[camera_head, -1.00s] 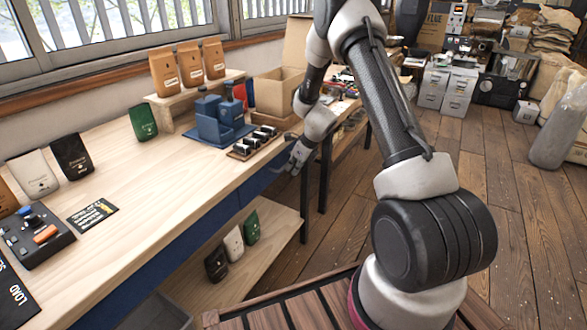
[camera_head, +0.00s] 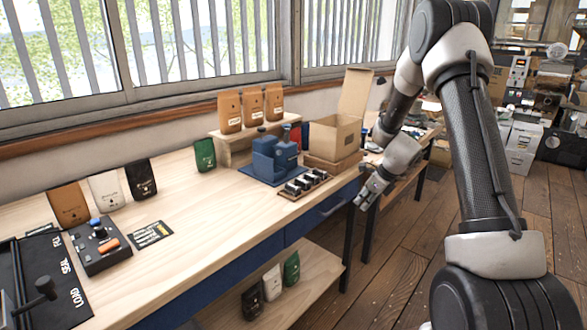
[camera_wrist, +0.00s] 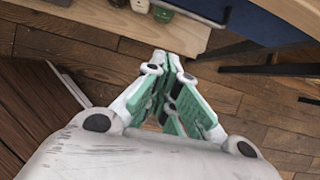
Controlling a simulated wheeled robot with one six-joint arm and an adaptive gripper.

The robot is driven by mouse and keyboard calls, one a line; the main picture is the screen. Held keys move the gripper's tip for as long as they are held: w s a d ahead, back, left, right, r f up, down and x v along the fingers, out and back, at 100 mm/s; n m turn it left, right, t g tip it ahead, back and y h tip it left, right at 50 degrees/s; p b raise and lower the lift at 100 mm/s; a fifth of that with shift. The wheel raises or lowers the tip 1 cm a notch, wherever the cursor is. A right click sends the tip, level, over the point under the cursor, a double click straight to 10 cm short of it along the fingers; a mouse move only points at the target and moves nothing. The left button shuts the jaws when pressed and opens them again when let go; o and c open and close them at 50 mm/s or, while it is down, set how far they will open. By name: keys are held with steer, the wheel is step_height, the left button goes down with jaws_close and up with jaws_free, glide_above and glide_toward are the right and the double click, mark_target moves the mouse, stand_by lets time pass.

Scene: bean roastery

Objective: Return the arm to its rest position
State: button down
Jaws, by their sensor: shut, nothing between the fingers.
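My gripper (camera_head: 366,202) hangs beside the front edge of the workbench, near its right end, below the level of the top. In the wrist view my gripper (camera_wrist: 172,62) has its green-padded fingers closed together at the tips with nothing between them. Below it in that view is the wooden floor (camera_wrist: 60,48). My arm reaches across the right half of the head view, folded down at the elbow.
The workbench (camera_head: 185,235) carries a blue machine (camera_head: 272,160), a small rack (camera_head: 305,184), an open cardboard box (camera_head: 335,135), coffee bags and a control panel (camera_head: 98,245). Bags stand on the lower shelf (camera_head: 310,290). Open floor (camera_head: 400,265) lies to the right.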

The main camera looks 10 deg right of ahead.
steer(key=s+a+f+n+g, duration=0.1)
steer(key=s+n+g, duration=0.1)
steer(key=s+n, duration=0.5)
steer(key=s+r+n+t+h, duration=0.2)
steer(key=s+r+n+h, duration=0.1)
steer(key=s+r+n, duration=1.8)
steer(key=s+a+r, duration=0.1)
steer(key=s+r, duration=0.6)
steer(key=s, duration=0.2)
